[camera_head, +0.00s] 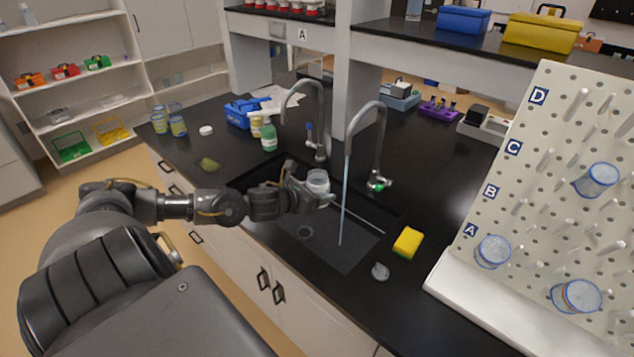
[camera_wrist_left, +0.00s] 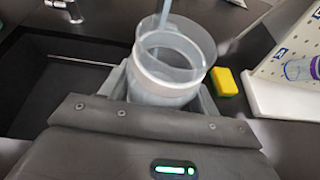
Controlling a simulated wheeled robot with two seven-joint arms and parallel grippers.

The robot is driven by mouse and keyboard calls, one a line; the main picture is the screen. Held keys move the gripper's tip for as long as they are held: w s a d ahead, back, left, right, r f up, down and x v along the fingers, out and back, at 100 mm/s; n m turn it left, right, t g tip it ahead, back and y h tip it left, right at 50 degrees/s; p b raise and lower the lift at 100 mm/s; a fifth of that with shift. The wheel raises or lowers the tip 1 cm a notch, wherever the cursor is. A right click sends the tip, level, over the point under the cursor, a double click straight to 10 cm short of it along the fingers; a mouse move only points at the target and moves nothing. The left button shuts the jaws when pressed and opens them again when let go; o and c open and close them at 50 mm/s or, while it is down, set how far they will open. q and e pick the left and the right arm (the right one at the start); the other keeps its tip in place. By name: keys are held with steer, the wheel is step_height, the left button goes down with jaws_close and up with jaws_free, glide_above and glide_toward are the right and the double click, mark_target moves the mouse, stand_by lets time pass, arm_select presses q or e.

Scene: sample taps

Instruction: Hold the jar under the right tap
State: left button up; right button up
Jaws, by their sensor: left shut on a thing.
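My left gripper (camera_head: 318,189) is shut on a clear jar (camera_head: 317,181) and holds it upright above the sink (camera_head: 325,237). In the left wrist view the jar (camera_wrist_left: 172,62) stands open-topped between the fingers of my gripper (camera_wrist_left: 165,95). The right tap (camera_head: 380,130) is running. Its thin water stream (camera_head: 344,200) passes just right of the jar in the head view and runs down to the sink floor. In the wrist view the stream (camera_wrist_left: 164,15) overlaps the jar's far rim. The left tap (camera_head: 318,110) shows no stream. My right gripper is not in view.
A white pegboard (camera_head: 545,150) with several jars stands farther right. A green-labelled bottle (camera_head: 268,135) and blue box (camera_head: 244,113) stand behind the sink.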

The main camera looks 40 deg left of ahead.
arm_select(q)
steer(key=r+b+x, duration=0.1)
steer(key=b+x, duration=0.2)
steer(key=x, duration=0.9)
steer(key=shift+w+a+r, duration=0.2)
steer(key=shift+w+r, duration=0.2)
steer(key=shift+w, duration=0.05)
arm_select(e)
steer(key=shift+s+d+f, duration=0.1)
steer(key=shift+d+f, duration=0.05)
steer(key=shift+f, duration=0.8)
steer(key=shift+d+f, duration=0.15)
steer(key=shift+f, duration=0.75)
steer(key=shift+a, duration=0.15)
arm_select(q)
steer(key=shift+s+d+f+b+v, duration=0.15)
steer(key=shift+f+v, duration=0.2)
steer(key=shift+v, duration=1.5)
steer(key=shift+s+f+b+v, duration=0.2)
steer(key=shift+f+v, duration=0.2)
steer(key=shift+v, duration=1.5)
steer(key=shift+s+d+f+b+v, duration=0.15)
steer(key=shift+f+v, duration=0.2)
steer(key=shift+v, duration=2.8)
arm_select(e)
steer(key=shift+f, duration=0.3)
arm_select(q)
steer(key=shift+w, duration=0.1)
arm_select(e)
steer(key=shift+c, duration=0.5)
